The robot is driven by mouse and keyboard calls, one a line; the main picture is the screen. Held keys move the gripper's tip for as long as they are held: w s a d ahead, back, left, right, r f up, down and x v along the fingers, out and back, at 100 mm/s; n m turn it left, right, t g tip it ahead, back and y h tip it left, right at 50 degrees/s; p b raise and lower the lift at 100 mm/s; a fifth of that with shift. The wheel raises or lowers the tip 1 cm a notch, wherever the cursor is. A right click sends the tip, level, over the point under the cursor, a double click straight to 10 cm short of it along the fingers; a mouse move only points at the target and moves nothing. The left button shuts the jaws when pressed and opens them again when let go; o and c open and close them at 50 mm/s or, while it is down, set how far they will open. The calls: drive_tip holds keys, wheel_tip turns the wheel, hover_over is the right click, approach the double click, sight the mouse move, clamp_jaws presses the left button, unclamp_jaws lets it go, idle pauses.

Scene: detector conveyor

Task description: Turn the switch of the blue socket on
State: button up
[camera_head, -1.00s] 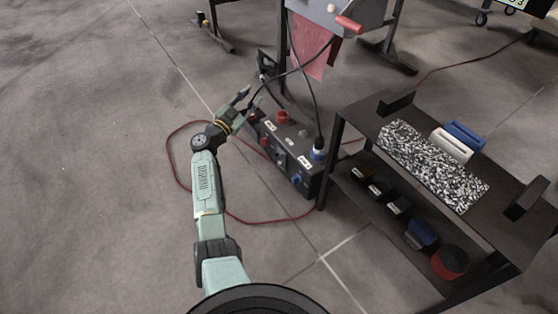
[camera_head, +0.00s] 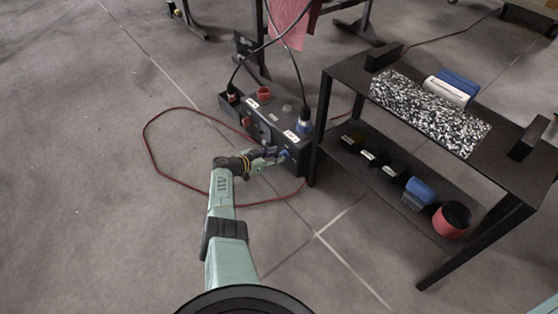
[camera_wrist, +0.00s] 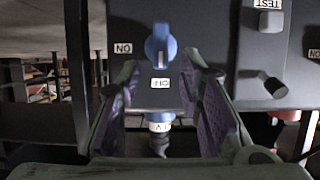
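The socket box (camera_head: 262,118) stands on the floor left of the rack. Its blue socket (camera_head: 304,126) has a black cable plugged in at the right end. The blue switch (camera_wrist: 160,45) is a round knob on the box's front face. Its ridge is vertical in the wrist view, in line with the OFF label (camera_wrist: 160,86); the ON label (camera_wrist: 122,48) is on the left. My gripper (camera_head: 277,155) is at that face. In the wrist view my gripper (camera_wrist: 162,68) is open, its purple-padded fingers either side of the knob's line, with gaps. Fingertip depth is unclear.
A black two-level rack (camera_head: 340,75) stands close right of the box and holds several small items. A red cable (camera_head: 147,150) loops on the floor to the left. Open floor lies left.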

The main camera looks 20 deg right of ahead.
drive_tip(key=shift+b+x, duration=0.55)
drive_tip(key=shift+x, duration=0.55)
drive_tip(key=shift+w+d, duration=0.1)
drive_tip(key=shift+d, duration=0.15)
clamp_jaws()
